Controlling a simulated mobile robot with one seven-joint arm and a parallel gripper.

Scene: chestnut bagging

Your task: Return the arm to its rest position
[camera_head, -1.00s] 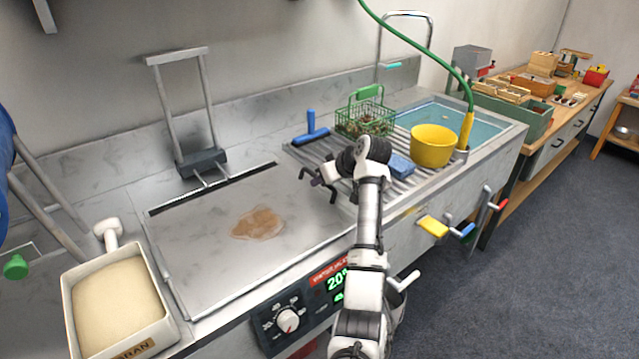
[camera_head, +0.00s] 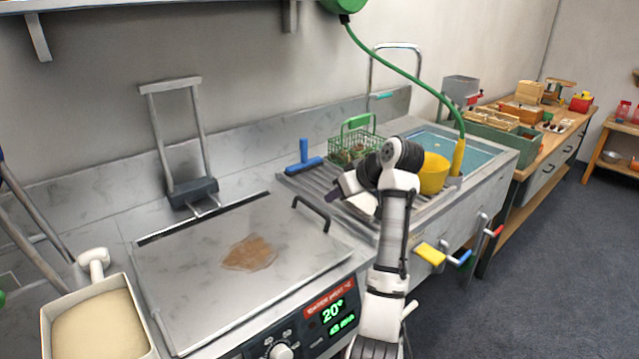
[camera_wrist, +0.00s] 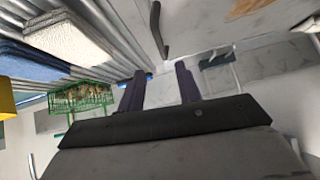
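My gripper (camera_head: 352,194) is at the end of my bent arm, over the right edge of the griddle and the ribbed drainer in the head view. In the wrist view my gripper (camera_wrist: 160,76) has its two dark fingers apart, with nothing between them. The wrist and forearm hide part of the drainer and yellow bowl in the head view.
The griddle (camera_head: 190,270) has a brown stain and a black handle (camera_head: 312,212). A green wire basket (camera_head: 345,150), blue scraper (camera_head: 304,160) and yellow bowl (camera_head: 434,172) stand near the sink (camera_head: 480,155). A bran box (camera_head: 135,305) is at lower left.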

